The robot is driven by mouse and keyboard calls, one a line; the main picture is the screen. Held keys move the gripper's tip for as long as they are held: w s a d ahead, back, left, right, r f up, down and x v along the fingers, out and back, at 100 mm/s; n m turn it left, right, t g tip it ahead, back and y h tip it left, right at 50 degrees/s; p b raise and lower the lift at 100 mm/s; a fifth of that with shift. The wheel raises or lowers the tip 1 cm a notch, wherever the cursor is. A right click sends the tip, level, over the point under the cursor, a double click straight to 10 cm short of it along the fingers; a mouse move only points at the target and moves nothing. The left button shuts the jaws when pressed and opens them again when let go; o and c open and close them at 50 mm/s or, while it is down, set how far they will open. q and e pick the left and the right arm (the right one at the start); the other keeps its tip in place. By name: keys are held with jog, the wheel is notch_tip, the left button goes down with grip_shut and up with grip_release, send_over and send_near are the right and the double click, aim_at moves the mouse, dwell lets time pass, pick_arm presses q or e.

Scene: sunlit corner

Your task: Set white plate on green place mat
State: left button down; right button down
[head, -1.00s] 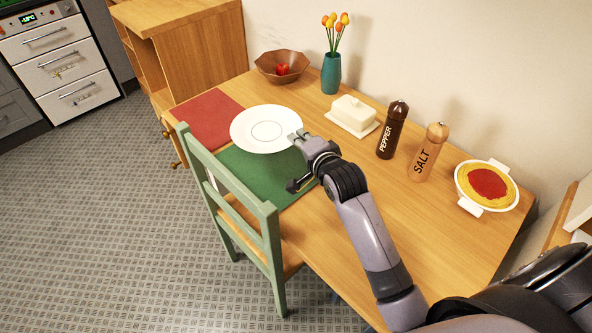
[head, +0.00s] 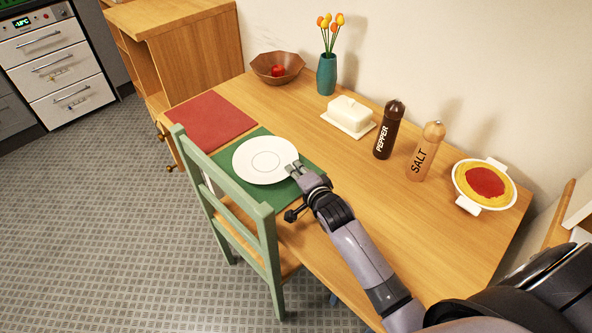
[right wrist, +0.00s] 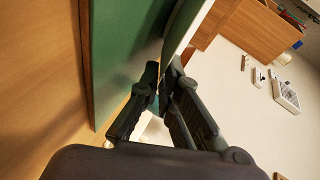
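The white plate (head: 266,160) is over the upper part of the green place mat (head: 307,166), and the mat shows around it. My right gripper (head: 293,169) is at the plate's right edge, shut on its rim. In the right wrist view, the fingers (right wrist: 163,80) close around the plate's edge (right wrist: 188,30), beside the green mat (right wrist: 120,60). The plate is close to the mat, but I cannot tell whether it touches. My left gripper is not in view.
A red mat (head: 209,121) lies left of the green one. A green chair (head: 240,215) stands at the table's front edge. The butter dish (head: 348,116), pepper mill (head: 389,130), salt mill (head: 425,152), pasta dish (head: 485,185), bowl (head: 277,67) and vase (head: 327,74) stand farther back or right.

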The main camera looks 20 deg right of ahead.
jog(key=c, duration=2.1)
grip_release()
jog(key=shift+r, duration=0.1)
jog(key=shift+s, duration=0.35)
jog(key=v, duration=1.1)
jog(key=shift+s+r, duration=0.1)
jog(key=shift+s, duration=0.05)
